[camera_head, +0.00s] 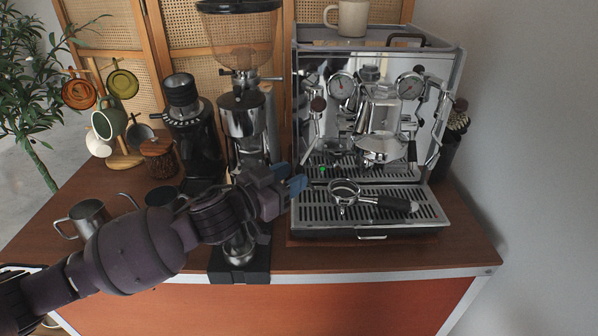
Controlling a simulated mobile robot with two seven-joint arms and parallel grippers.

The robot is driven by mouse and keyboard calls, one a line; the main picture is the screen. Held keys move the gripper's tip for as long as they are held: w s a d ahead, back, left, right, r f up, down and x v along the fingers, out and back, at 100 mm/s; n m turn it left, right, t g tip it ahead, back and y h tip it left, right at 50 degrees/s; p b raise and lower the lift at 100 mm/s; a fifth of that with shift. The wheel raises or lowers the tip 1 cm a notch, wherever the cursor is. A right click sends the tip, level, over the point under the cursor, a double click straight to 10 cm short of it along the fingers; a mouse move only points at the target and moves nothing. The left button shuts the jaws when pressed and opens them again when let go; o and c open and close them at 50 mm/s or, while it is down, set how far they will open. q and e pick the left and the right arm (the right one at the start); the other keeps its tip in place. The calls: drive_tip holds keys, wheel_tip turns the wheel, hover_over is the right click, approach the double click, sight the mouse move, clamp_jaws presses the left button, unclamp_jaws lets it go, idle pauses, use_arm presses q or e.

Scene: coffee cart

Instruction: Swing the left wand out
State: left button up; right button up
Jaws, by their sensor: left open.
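The chrome espresso machine (375,120) stands at the right of the cart. Its left wand (311,143) is a thin metal tube hanging at the machine's left front side, below a dark round knob (318,104). My left gripper (294,184) is open, with blue fingertips pointing right. In the picture it is below the left wand, by the left edge of the drip tray, and looks apart from the wand. The wand's lower end is hard to make out against the shiny metal. My right gripper is not in view.
A portafilter (346,191) lies on the drip tray (425,211). A grinder (241,115) stands left of the machine, partly behind my left arm. A metal pitcher (88,219) and a mug tree (122,161) stand at the left. A beige mug (352,17) sits on the machine.

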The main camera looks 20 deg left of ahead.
use_arm(q)
drive_tip(key=shift+x, duration=1.35)
clamp_jaws()
